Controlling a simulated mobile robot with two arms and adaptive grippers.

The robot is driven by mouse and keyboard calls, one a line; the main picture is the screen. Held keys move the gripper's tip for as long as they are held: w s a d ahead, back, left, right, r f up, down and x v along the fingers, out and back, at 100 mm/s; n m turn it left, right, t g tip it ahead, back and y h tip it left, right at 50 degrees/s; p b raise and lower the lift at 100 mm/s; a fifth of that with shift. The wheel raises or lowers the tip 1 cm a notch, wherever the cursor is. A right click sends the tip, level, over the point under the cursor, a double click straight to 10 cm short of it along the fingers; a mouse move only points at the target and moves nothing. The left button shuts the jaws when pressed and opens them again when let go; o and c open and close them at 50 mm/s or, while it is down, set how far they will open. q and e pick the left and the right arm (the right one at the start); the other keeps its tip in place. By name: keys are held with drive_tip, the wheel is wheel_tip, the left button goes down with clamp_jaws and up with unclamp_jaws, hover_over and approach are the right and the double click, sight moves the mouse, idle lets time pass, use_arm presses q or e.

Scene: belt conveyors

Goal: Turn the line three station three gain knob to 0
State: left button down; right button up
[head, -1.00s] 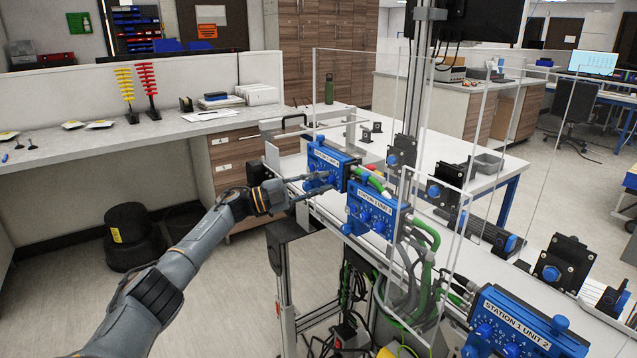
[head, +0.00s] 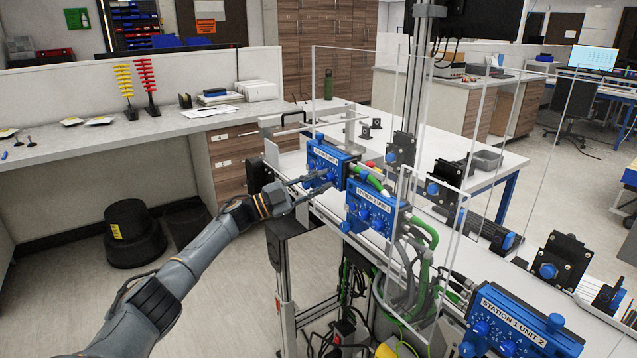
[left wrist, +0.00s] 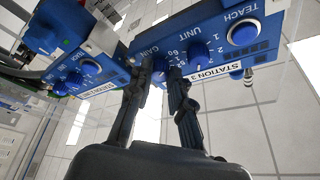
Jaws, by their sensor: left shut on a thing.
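A blue control box (head: 332,164) stands at the far end of the row of boxes in the head view. In the left wrist view the box (left wrist: 222,37) appears upside down, with labels STATION 3, GAIN, UNIT and TEACH. My left gripper (head: 320,181) reaches it from the left. In the left wrist view its fingers (left wrist: 161,82) lie on both sides of the blue gain knob (left wrist: 159,65) and are shut on it. The fingers partly hide the knob and its scale, so its setting cannot be read. My right gripper is not in view.
A second blue box (head: 372,209) stands close beside the first, nearer me. The STATION 1 UNIT 2 box (head: 520,325) is at the lower right. Clear panels (head: 345,90) rise behind the boxes. Cables (head: 425,240) hang below.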

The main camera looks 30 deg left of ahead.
use_arm(q)
drive_tip(key=shift+r, duration=0.1)
drive_tip(key=c, duration=1.2)
unclamp_jaws()
drive_tip(key=v, duration=1.2)
